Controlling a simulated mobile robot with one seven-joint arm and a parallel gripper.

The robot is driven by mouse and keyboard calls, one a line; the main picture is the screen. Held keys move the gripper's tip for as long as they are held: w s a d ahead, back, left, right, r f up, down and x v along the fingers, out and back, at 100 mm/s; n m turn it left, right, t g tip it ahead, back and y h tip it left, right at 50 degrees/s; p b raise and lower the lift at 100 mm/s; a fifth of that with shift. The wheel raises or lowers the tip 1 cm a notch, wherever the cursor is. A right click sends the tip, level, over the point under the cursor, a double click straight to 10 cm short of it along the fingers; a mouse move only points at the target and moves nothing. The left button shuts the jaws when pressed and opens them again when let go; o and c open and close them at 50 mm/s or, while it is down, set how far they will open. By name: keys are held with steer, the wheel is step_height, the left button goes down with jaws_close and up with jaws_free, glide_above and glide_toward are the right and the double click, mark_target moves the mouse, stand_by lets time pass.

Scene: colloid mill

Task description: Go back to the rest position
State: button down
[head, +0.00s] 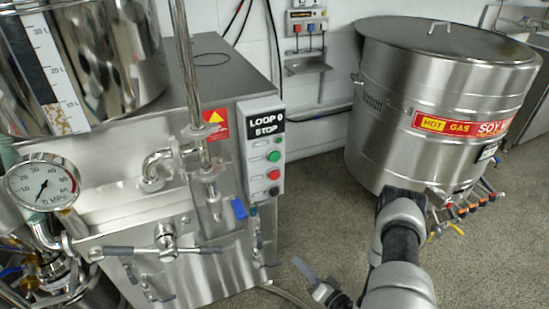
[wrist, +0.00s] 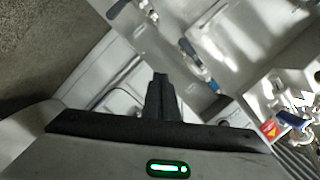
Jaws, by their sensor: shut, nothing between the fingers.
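My gripper (wrist: 159,95) shows in the wrist view as dark fingers pressed together, shut and empty. It points toward the steel cabinet of the mill, whose panels and fittings show behind it. In the head view my arm reaches up from the bottom right, over the floor between the mill and the big drum. The fingers cannot be made out clearly there. The steel mill cabinet (head: 105,170) stands at the left, with a control panel (head: 265,145) of green, black and red buttons on its right edge.
A round pressure gauge (head: 42,187), a T-shaped handle (head: 165,243) and a blue-handled valve (head: 239,209) stick out from the mill. A large steel drum (head: 395,110) with a row of valves stands behind my arm. Grey floor (head: 325,205) lies open between them.

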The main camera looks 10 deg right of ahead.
steer(key=w+d+r+n+g+h, duration=0.35)
steer(key=w+d+r, duration=0.25)
steer(key=w+r, duration=0.55)
steer(key=w+d+r+n+g+h, duration=0.1)
steer(key=w+d+r+h, duration=0.1)
steer(key=r, duration=0.6)
steer(key=w+d+r+n+h, duration=0.1)
steer(key=w+r+h, duration=0.1)
steer(key=r, duration=0.5)
steer(key=s+a+r+g+h, duration=0.2)
steer(key=s+r, duration=0.8)
steer(key=r, duration=0.5)
steer(key=s+a+r+g+y, duration=0.1)
steer(key=s+a+r, duration=0.15)
steer(key=s, duration=0.45)
steer(key=s+a+r+g+y, duration=0.15)
steer(key=s+a, duration=0.25)
steer(key=s, duration=0.4)
steer(key=s+a+r, duration=0.3)
steer(key=s, duration=0.4)
step_height(320, 180, up, 25)
steer(key=p, duration=2.5)
steer(key=shift+d, duration=0.2)
